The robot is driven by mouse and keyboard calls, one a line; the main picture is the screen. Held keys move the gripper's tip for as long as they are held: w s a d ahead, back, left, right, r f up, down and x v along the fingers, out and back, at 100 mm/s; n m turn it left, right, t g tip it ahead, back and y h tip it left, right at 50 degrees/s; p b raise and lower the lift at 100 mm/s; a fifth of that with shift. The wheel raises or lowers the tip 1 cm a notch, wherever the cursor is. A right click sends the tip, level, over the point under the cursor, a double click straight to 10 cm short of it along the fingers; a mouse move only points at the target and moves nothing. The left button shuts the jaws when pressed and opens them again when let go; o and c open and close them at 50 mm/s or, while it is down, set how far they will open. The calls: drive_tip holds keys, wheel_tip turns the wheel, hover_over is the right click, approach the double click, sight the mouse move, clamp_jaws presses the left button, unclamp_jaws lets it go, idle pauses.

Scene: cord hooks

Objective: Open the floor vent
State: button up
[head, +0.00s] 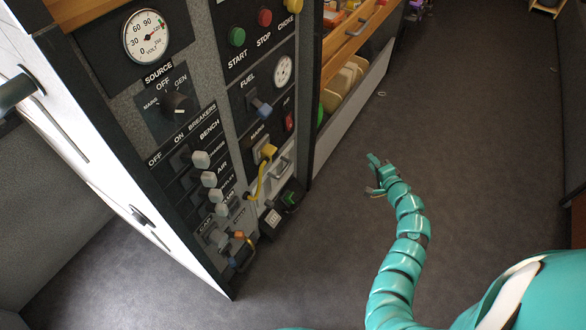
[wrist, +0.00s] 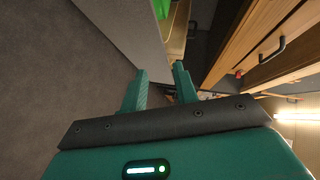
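I cannot make out a floor vent for certain in either view. My gripper (head: 374,174) is at the end of my teal arm, in front of the open floor and to the right of the control panel. Its two fingers also show in the wrist view (wrist: 160,75), apart with nothing between them, so it is open and empty. The control panel (head: 222,75) carries several switches and dials. Low on it are small light levers and a yellow cord (head: 260,178); the labels there are too small to read surely. A dark box with a green part (head: 290,198) sits at its foot.
A white-sided cabinet (head: 150,215) forms the panel's left side. Wooden drawers (head: 352,35) and an open bin (head: 345,85) stand beyond the panel. The grey floor (head: 455,130) right of the panel is mostly clear. Drawer handles (wrist: 270,50) show right in the wrist view.

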drive_tip(key=s+a+n+g+y, duration=0.25)
drive_tip(key=a+y, duration=0.25)
drive_tip(key=a, duration=0.4)
drive_tip(key=n+g+y, duration=0.3)
drive_tip(key=y, duration=0.1)
approach(286, 167)
drive_tip(key=b+x, duration=0.1)
drive_tip(key=x, duration=0.2)
drive_tip(key=b+x, duration=0.2)
drive_tip(key=x, duration=0.1)
drive_tip(key=b+x, duration=0.2)
drive_tip(key=x, duration=0.2)
drive_tip(key=shift+f, duration=0.35)
drive_tip(key=shift+c, duration=0.4)
clamp_jaws()
